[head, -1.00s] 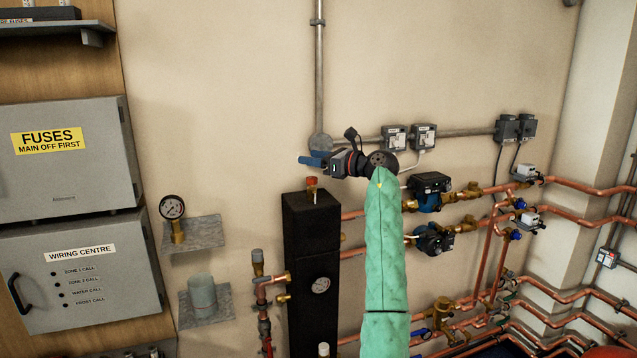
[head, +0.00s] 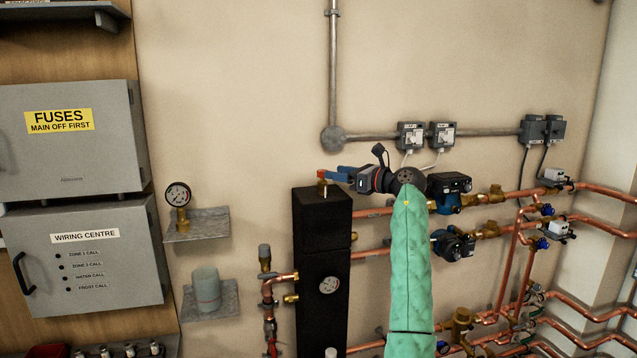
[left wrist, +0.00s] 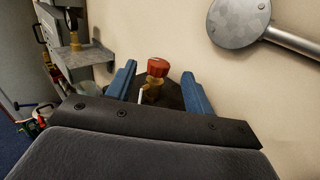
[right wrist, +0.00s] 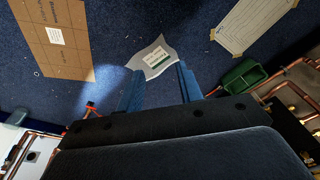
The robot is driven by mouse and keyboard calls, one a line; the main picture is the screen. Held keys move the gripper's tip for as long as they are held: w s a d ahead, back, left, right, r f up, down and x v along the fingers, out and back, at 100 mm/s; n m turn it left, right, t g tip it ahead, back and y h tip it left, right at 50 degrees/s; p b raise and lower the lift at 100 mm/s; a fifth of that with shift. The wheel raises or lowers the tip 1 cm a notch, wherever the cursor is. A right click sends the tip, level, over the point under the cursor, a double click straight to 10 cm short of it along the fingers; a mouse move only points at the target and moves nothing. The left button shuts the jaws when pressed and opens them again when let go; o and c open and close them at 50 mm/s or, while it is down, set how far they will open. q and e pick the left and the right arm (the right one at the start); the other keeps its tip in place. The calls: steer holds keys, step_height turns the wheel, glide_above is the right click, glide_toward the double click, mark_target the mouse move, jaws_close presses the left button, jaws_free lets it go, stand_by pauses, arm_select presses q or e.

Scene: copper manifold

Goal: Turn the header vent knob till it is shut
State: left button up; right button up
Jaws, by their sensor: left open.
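The header vent knob (head: 322,175) is a small red cap on a brass fitting, on top of the tall black header (head: 322,235). In the left wrist view the red knob (left wrist: 158,67) shows between the two blue fingers, with the brass body and a thin pale stem below it. My left gripper (head: 334,173) is open at the knob's height, its fingers overlapping the knob in the head view. I cannot tell whether they touch it. My right gripper (right wrist: 158,82) shows only in its own wrist view, open, fingers apart, pointing towards the floor.
A pressure gauge (head: 178,195) stands on a wall shelf left of the header. Pumps and copper pipes (head: 500,197) run to the right. A grey conduit box (left wrist: 238,22) is on the wall behind. A packet (right wrist: 153,57) and cardboard (right wrist: 58,40) lie on the floor.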

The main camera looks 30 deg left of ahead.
arm_select(q)
steer(key=shift+f+b, duration=0.3)
steer(key=shift+f, duration=0.25)
steer(key=shift+a+r, duration=0.1)
steer(key=shift+a, duration=0.3)
steer(key=a+p, duration=0.2)
steer(key=a, duration=0.5)
steer(key=shift+s, duration=0.1)
arm_select(e)
step_height(320, 180, down, 6)
steer(key=s, duration=0.1)
steer(key=shift+d+f, duration=0.15)
steer(key=shift+d, duration=0.05)
arm_select(q)
steer(key=shift+p, duration=0.3)
steer(key=c, duration=1)
